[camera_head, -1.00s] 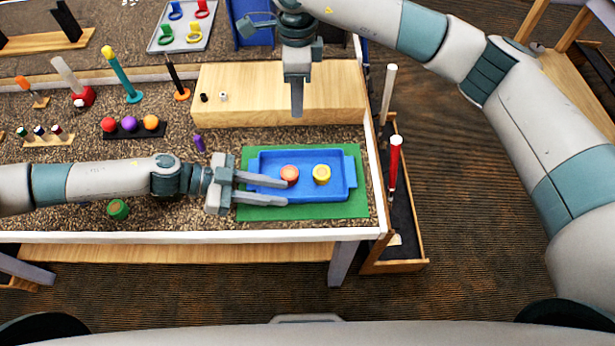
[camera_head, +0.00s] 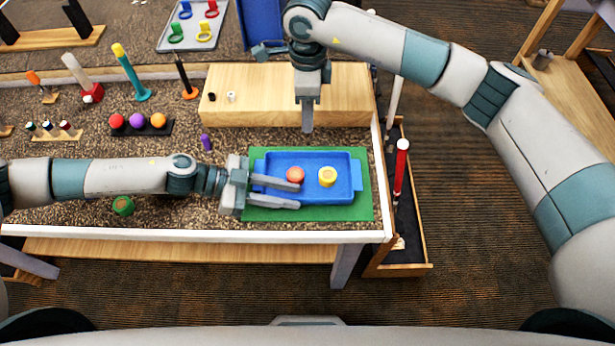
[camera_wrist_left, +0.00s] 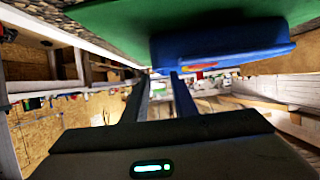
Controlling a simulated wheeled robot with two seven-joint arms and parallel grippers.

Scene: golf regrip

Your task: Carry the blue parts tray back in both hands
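The blue parts tray (camera_head: 338,197) lies on a green mat (camera_head: 365,212) at the table's front right. My left gripper (camera_head: 298,196) is open at the tray's left end. Its upper finger overlaps the tray, and its lower finger is near the front edge. The left handle is partly hidden. In the left wrist view the tray (camera_wrist_left: 220,42) is just beyond my fingertips (camera_wrist_left: 166,74). My right gripper (camera_head: 307,128) points down behind the tray, apart from it; its finger gap cannot be made out.
A red-handled club (camera_head: 401,165) stands in a rack right of the table. A purple piece (camera_head: 206,142) and a green round piece (camera_head: 123,205) lie left, near my left arm.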

